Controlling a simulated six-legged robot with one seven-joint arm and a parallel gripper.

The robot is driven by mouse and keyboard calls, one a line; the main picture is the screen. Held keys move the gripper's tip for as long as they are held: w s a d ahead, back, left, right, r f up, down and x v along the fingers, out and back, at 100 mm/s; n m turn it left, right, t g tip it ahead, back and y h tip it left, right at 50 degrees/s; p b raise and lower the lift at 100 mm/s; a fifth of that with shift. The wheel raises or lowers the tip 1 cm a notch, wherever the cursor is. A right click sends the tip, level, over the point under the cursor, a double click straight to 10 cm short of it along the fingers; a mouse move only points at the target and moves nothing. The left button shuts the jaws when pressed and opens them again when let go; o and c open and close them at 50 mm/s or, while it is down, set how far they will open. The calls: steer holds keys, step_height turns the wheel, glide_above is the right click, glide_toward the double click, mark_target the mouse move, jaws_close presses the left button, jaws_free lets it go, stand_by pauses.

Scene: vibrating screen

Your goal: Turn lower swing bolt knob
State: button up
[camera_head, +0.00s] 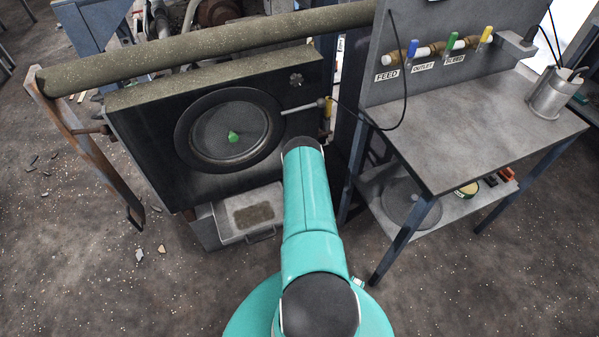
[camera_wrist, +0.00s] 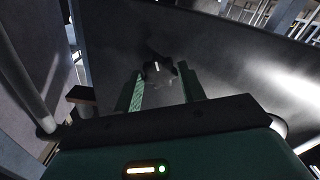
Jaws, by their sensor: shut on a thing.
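In the wrist view, the two green fingers of my gripper (camera_wrist: 163,76) are shut on a dark lobed knob (camera_wrist: 167,72), with a pale bolt end at its middle. The knob stands against a dark panel. In the head view, my teal arm hides my gripper and the lower knob. Another dark lobed knob (camera_head: 296,79) shows at the upper right of the black housing (camera_head: 150,122). The round cover (camera_head: 262,137) with a green centre piece (camera_head: 233,137) is on the housing's front. A grey rod (camera_head: 300,109) runs from the cover to the right edge.
A grey metal table (camera_head: 470,125) stands at the right, with a panel of blue, green and yellow valve handles. A metal mug (camera_head: 550,95) is on it. A tray (camera_head: 249,214) sits below the housing. A thick pipe (camera_head: 200,45) crosses above. The floor at left has debris.

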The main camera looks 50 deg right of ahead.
steer(key=shift+s+n, duration=0.1)
steer(key=shift+n, duration=0.6)
steer(key=shift+f, duration=0.1)
steer(key=o, duration=0.9)
steer(key=shift+o, duration=0.2)
steer(key=v, duration=1.4)
